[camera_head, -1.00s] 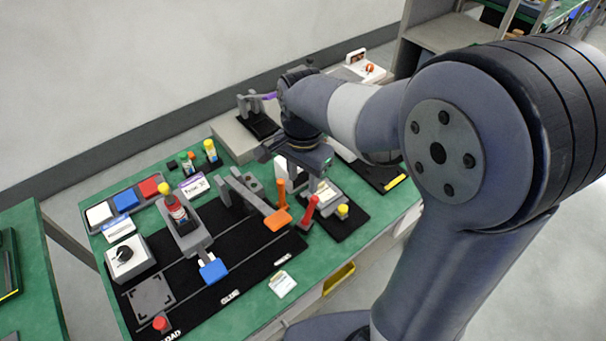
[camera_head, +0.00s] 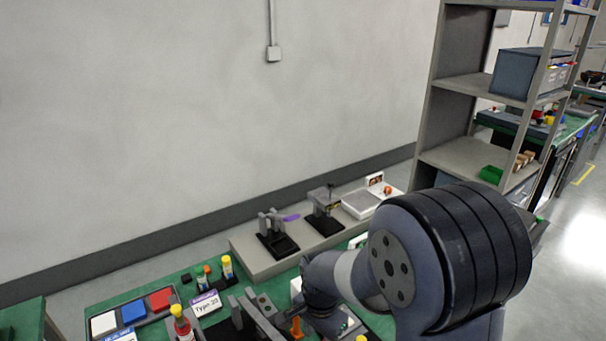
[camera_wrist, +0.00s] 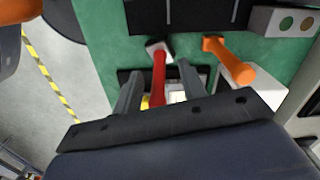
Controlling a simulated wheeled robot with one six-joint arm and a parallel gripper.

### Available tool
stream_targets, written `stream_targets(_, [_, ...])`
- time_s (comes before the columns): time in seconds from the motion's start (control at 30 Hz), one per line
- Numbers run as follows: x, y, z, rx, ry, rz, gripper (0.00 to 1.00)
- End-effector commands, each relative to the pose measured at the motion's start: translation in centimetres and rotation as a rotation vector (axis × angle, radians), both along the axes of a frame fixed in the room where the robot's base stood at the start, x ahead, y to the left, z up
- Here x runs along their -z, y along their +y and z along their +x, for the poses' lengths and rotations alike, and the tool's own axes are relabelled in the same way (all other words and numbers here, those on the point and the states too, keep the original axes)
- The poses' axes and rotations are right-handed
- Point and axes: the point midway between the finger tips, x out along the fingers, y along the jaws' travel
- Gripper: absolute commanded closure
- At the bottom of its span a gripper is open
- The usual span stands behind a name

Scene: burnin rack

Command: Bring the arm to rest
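My arm (camera_head: 405,265) reaches over the green bench from the lower right in the head view. An orange handle (camera_wrist: 229,59) lies to the right of the fingers.
A raised grey shelf (camera_head: 262,262) at the bench's back carries small black fixtures and a white device (camera_head: 358,205). A tall shelf unit (camera_head: 432,100) stands behind right.

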Motion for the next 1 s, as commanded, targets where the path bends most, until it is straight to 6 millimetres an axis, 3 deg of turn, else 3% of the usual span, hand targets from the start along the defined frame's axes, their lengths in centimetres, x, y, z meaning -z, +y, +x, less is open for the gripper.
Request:
stream_targets(0.13, [2.5,0.0,0.0,0.0,0.001,0.0,0.61])
stream_targets(0.27, [3.3,0.0,0.0,0.0,-0.001,0.0,0.61])
stream_targets(0.77, [2.4,0.0,0.0,0.0,-0.001,0.0,0.61])
stream_targets(1.0, [-0.1,0.0,0.1,0.0,-0.006,0.002,0.61])
